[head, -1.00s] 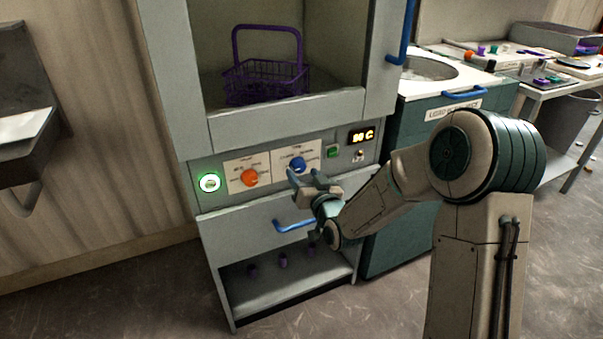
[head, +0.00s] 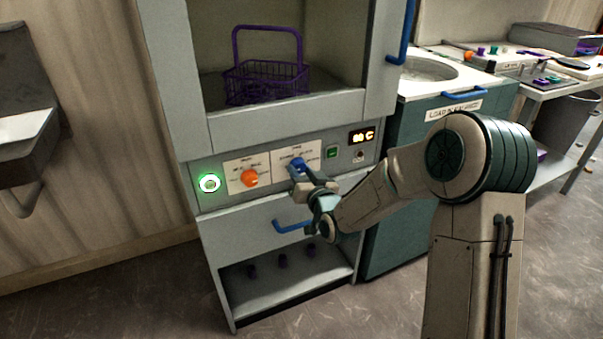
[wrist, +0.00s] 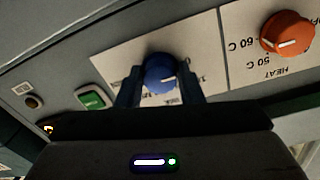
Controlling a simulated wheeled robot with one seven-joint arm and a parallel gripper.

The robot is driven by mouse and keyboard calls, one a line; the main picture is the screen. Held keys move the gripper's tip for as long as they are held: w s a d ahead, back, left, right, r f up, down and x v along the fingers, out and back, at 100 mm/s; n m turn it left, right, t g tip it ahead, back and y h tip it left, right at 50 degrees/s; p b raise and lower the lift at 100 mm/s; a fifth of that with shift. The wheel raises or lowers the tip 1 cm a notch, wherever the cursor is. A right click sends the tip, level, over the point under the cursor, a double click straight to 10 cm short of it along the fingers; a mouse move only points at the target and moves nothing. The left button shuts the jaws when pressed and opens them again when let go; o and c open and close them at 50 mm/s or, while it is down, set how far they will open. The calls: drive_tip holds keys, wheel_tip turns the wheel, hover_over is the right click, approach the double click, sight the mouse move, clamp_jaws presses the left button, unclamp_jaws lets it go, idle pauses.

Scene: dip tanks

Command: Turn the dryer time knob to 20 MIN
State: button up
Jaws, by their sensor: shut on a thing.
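The blue dryer time knob (head: 298,163) sits on a white label plate on the dryer's control panel. It also shows in the wrist view (wrist: 160,72), between the two fingers of my gripper (wrist: 160,90). My gripper (head: 300,172) is at the panel in the head view, with its fingers shut on the knob's sides. A white pointer line shows low on the knob in the wrist view. The time markings are partly hidden by the fingers and too small to read.
The orange heat knob (head: 249,177) is beside it, with 50 C and 60 C marks in the wrist view. A green button (head: 332,152), lit display (head: 361,136) and glowing round button (head: 209,183) share the panel. A blue drawer handle (head: 291,226) is below. A purple basket (head: 266,80) stands in the chamber.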

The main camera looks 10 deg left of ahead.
drive_tip(key=m+b, duration=0.1)
drive_tip(key=m, duration=0.4)
drive_tip(key=shift+m, duration=0.4)
drive_tip(key=m, duration=0.6)
drive_tip(key=shift+a+r+g, duration=0.1)
drive_tip(key=shift+r+g, duration=0.1)
drive_tip(key=shift+g, duration=0.1)
drive_tip(key=m+p, duration=0.2)
drive_tip(key=m, duration=0.3)
drive_tip(key=shift+r+m, duration=0.1)
drive_tip(key=shift+m, duration=0.2)
drive_tip(key=m+p, duration=0.1)
drive_tip(key=m, duration=0.4)
drive_tip(key=shift+m, duration=0.3)
drive_tip(key=o, duration=1)
drive_tip(key=shift+r+p, duration=0.1)
drive_tip(key=shift+p, duration=0.2)
